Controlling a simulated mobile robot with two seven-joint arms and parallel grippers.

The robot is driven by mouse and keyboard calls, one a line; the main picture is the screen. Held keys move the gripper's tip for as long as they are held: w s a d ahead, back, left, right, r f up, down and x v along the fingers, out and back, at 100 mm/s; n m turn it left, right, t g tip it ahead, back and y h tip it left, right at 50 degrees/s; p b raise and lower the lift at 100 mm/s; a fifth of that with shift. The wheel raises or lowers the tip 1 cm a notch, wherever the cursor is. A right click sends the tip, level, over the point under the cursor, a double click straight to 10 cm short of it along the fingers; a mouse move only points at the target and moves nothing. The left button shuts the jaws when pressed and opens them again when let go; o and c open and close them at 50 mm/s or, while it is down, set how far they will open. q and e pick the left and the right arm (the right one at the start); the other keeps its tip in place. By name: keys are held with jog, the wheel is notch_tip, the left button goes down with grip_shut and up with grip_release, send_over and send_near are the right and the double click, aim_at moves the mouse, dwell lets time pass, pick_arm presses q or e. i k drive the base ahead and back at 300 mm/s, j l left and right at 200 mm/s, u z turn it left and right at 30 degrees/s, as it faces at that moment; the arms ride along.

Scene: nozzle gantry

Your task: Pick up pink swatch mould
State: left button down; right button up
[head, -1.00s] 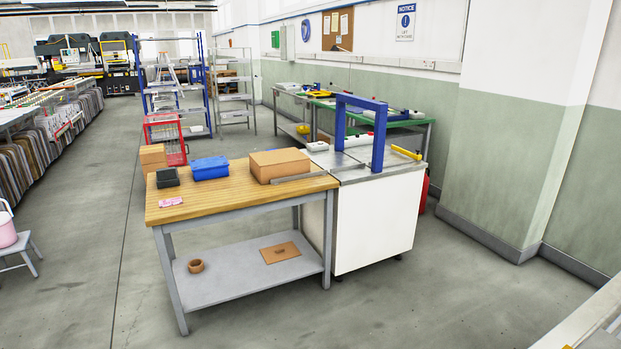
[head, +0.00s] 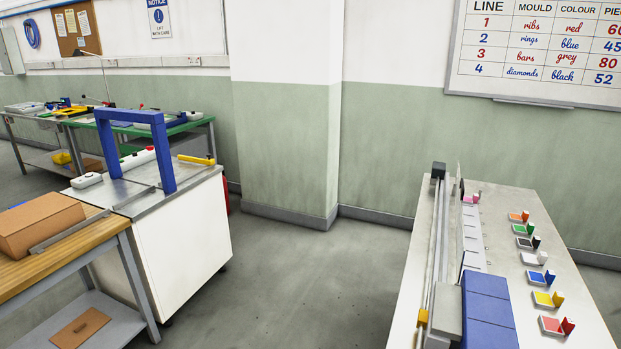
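A small pink piece (head: 470,198), likely the pink swatch mould, sits at the far end of the pale table (head: 545,215) on the right, beside the gantry rail (head: 437,240). It is small in view and its exact shape is hard to tell. Several other small swatch pieces stand in a row along the table's right side, among them orange (head: 518,217), green (head: 525,229), blue (head: 538,279), yellow (head: 547,299) and red (head: 557,325). Neither of my grippers shows in the head view.
Blue blocks (head: 488,308) stand at the table's near end. A wooden bench with a cardboard box (head: 38,226) and a white cabinet (head: 185,235) with a blue frame (head: 165,150) are on the left. The grey floor (head: 300,285) between is clear. A whiteboard (head: 540,55) hangs above.

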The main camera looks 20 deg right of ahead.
aim_at(467, 200)
jog(key=i+z, duration=0.15)
jog(key=z, duration=0.3)
jog(key=i+j+z, duration=0.1)
jog(key=z, duration=0.35)
jog(key=i+j+z, duration=0.15)
jog(key=z, duration=0.3)
jog(key=i+j+z, duration=0.2)
jog(key=z, duration=0.15)
jog(key=i+j+z, duration=0.2)
jog(key=z, duration=0.2)
jog(key=j, duration=0.1)
